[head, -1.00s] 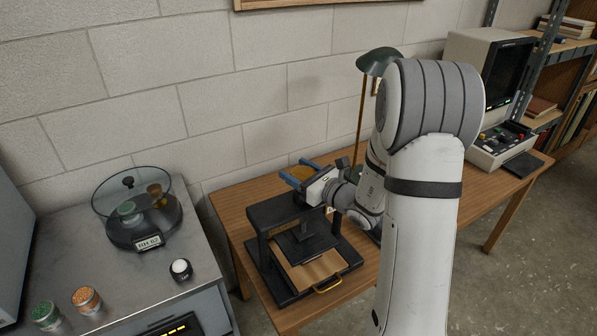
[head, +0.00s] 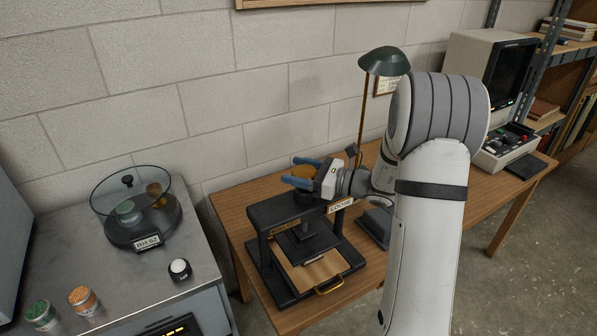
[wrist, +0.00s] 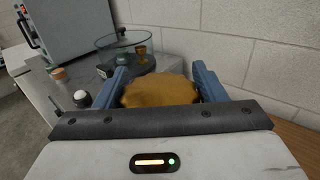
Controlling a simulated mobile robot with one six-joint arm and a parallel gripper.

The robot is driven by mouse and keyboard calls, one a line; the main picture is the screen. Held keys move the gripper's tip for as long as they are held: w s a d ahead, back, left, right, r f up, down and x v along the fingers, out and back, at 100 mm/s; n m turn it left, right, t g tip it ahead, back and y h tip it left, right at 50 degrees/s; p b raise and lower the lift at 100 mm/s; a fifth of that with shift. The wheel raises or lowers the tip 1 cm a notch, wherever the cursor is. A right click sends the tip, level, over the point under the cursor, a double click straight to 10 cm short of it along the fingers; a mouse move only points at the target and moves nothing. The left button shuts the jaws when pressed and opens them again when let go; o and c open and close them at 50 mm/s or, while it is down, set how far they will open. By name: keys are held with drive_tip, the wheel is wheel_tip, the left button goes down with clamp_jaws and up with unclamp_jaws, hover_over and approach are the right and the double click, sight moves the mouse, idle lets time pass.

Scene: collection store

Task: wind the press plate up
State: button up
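The press is a dark frame (head: 262,215) on the wooden table, with a dark press plate (head: 301,243) hanging inside it above a light board (head: 314,272). A round brass-coloured wheel (head: 301,173) tops the press, partly hidden by my gripper in the head view. My gripper (head: 302,173) is at the wheel's height, pointing left, with its blue fingers apart. In the wrist view the wheel (wrist: 160,91) lies between the two spread fingers (wrist: 160,75). I see no clear grip on it, and whether either finger touches its rim is unclear.
A green lamp (head: 384,62) stands behind my arm, and a monitor (head: 490,65) is at the table's right. On the left metal counter are a glass-lidded round container (head: 143,225) and several small jars.

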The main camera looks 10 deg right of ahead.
drive_tip(key=o, duration=0.3)
drive_tip(key=b+v, duration=0.1)
drive_tip(key=v, duration=0.7)
drive_tip(key=shift+b, duration=0.35)
drive_tip(key=shift+w, duration=0.1)
